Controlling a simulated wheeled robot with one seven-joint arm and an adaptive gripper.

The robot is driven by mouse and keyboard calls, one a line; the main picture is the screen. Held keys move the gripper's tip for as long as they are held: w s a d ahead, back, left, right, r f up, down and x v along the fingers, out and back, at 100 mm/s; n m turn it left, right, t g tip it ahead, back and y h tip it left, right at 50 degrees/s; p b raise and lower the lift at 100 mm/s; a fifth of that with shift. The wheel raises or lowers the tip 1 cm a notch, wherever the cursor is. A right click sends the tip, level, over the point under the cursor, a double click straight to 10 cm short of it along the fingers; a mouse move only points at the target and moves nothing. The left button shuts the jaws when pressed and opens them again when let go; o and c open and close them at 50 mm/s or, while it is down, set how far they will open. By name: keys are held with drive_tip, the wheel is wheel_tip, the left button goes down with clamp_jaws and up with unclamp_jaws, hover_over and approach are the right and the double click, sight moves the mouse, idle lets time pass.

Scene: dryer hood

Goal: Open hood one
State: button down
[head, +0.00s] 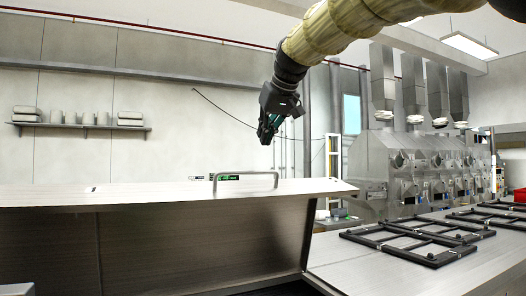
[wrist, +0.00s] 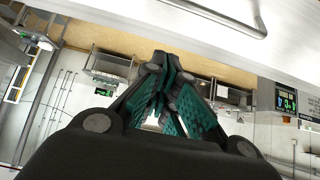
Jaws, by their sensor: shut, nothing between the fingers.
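A wide brushed-metal hood (head: 150,194) spans the left and middle of the head view, with a broad front panel under its top face. I cannot tell for sure how far it is raised. A metal bar handle (head: 246,175) stands on its top face. My gripper (head: 266,138) points down in the air, above and slightly right of the handle, apart from it. In the wrist view my gripper (wrist: 163,62) has its green-padded fingers together with nothing between them. The handle also shows in the wrist view (wrist: 232,27), at the top right, beyond the fingertips.
A small green-lit display (head: 229,177) shows behind the handle. Several black frames (head: 430,255) lie on the metal table at right. Metal machines with ducts (head: 410,165) stand behind. A wall shelf (head: 80,126) is far left. Air around my gripper looks clear.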

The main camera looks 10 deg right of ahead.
drive_tip(key=p+x, duration=0.2)
drive_tip(key=x, duration=0.5)
drive_tip(key=shift+s+f, duration=0.15)
drive_tip(key=shift+s, duration=0.05)
drive_tip(key=shift+s+d+f+p, duration=0.2)
drive_tip(key=shift+s+p, duration=0.1)
drive_tip(key=shift+s, duration=0.25)
drive_tip(key=shift+s+d+f+p, duration=0.1)
drive_tip(key=shift+s+f+p, duration=0.15)
drive_tip(key=shift+s, duration=0.25)
drive_tip(key=shift+s+d+f, duration=0.1)
drive_tip(key=shift+s+f, duration=0.2)
drive_tip(key=shift+s, duration=0.05)
